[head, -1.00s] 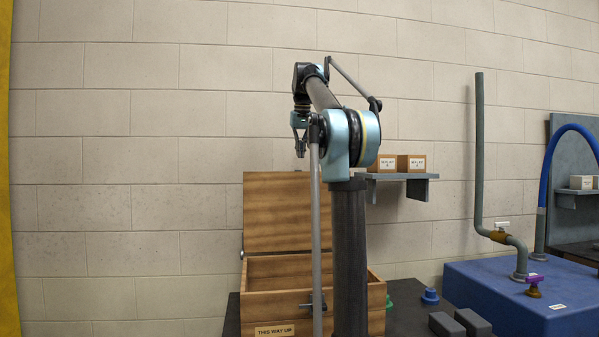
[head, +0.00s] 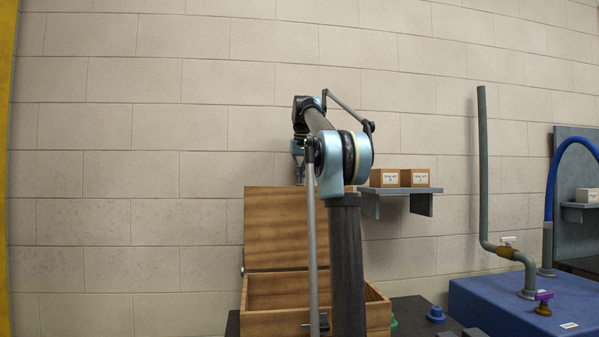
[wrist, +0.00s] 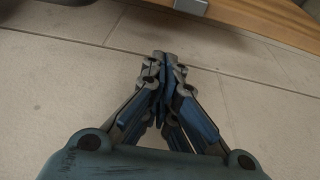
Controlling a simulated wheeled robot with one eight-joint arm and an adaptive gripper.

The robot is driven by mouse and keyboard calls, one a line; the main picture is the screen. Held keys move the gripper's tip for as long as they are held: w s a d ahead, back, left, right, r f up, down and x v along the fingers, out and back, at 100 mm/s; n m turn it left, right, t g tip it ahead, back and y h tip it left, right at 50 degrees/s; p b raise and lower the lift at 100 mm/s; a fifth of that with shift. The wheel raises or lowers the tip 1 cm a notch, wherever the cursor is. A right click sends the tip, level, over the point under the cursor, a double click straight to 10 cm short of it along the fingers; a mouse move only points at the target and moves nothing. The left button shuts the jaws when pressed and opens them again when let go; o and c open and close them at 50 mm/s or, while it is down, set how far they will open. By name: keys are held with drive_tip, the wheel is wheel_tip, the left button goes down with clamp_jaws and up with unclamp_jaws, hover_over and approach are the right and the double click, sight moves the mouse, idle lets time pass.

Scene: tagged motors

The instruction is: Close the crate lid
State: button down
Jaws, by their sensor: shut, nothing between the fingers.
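The wooden crate (head: 277,324) stands on a dark table, partly hidden behind my arm. Its lid (head: 275,228) is open and stands upright at the back of the crate, against the wall side. My gripper (head: 299,178) hangs near the lid's top edge in the head view; whether it touches the lid cannot be told there. In the wrist view my gripper (wrist: 166,58) has its fingers together and empty. A wooden edge (wrist: 270,22) with a grey metal piece lies at the top of the wrist view, apart from the fingertips; it appears to be part of the crate or lid.
A wall shelf (head: 398,191) with two small boxes is right of my arm. A blue bench (head: 510,302) with a bent pipe (head: 484,170) stands at the right. The wall left of the crate is clear.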

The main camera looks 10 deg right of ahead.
drive_tip(key=shift+s+f, duration=1.3)
drive_tip(key=shift+s, duration=0.3)
